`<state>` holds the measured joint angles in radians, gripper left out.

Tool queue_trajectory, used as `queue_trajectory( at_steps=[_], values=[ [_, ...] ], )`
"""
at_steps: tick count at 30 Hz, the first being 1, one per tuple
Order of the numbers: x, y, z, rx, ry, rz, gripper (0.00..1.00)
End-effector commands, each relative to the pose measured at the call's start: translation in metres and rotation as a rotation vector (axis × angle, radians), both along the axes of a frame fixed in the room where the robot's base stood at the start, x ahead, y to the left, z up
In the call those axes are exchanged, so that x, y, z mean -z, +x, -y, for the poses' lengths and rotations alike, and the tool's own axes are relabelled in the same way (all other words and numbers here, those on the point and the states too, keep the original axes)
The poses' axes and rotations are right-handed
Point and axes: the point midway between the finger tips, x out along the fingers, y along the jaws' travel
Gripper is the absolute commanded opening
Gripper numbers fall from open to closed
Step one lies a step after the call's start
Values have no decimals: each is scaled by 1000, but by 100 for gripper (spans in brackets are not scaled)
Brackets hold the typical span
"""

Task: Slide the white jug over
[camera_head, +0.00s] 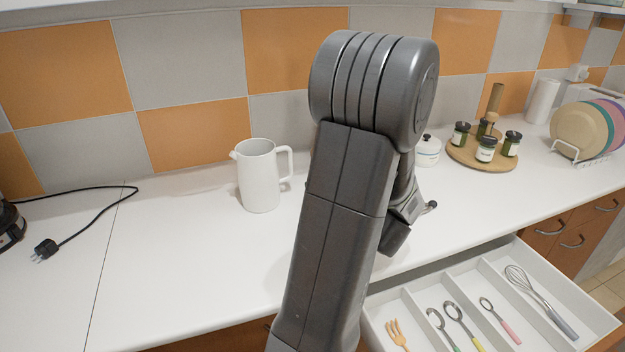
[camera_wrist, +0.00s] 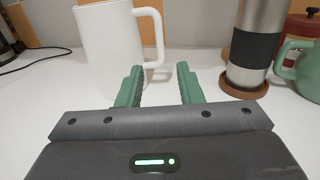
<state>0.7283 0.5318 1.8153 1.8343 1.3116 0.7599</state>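The white jug (camera_head: 258,176) stands upright on the white counter near the tiled wall, left of my arm in the head view. Its handle is on its right side. In the wrist view the jug (camera_wrist: 110,48) stands ahead and to the left, with its handle reaching right. My gripper (camera_wrist: 160,72) has green fingers set apart with nothing between them. The left fingertip is just below the jug's handle in the picture; I cannot tell whether it touches. In the head view my arm hides the fingers.
A steel tumbler (camera_wrist: 255,45) on a brown coaster and a green mug (camera_wrist: 299,66) stand to the right. A black cord with a plug (camera_head: 46,249) lies at left. An open utensil drawer (camera_head: 490,300) juts out at front right.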

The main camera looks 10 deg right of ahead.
Motion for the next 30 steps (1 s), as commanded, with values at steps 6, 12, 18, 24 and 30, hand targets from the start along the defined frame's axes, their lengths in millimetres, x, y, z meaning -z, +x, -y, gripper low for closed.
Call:
queue_trajectory(
  at_steps=[6,12,18,24,30],
  values=[
    [0,0,0,0,0,0,33],
    [0,1,0,0,0,0,33],
    [-1,15,-8,-4,-1,0,33],
    [-1,49,-27,-6,-1,0,33],
    [-1,84,-44,-4,0,0,33]
  ],
)
